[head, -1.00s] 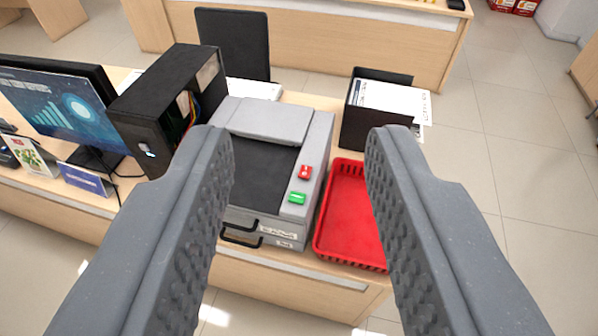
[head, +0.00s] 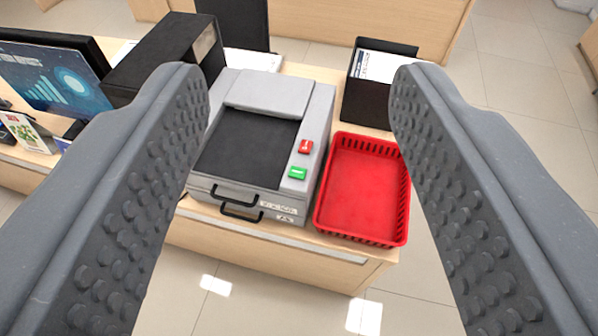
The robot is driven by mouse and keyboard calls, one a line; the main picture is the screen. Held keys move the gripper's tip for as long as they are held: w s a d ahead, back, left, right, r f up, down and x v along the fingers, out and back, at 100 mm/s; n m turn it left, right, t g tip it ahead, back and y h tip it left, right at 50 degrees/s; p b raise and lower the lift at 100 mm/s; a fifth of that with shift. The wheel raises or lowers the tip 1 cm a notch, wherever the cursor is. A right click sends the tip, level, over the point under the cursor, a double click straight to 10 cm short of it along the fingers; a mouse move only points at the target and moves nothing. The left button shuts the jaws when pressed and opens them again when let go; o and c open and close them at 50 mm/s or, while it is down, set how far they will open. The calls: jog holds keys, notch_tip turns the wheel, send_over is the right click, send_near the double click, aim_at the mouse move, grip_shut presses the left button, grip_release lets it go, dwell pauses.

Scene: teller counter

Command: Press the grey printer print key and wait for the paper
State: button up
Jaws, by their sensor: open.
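The grey printer (head: 262,92) stands on the wooden counter near the middle of the head view. It has a dark top panel and two black handles on its front. On its right side strip are a red key (head: 305,146) and, nearer to me, a green key (head: 297,173). The lettering on both keys is too small to read. My gripper (head: 298,80) is open and empty, its two grey fingers wide apart on either side of the printer in the picture. Neither finger appears to touch a key. No paper shows coming from the printer.
An empty red basket (head: 362,190) stands right of the printer. Behind it is a black tray (head: 370,100) with papers. A black computer case (head: 165,52) and a monitor (head: 52,85) stand to the left. The counter (head: 230,232) ends at its front edge, with open floor beyond.

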grip_shut()
dwell(1.6)
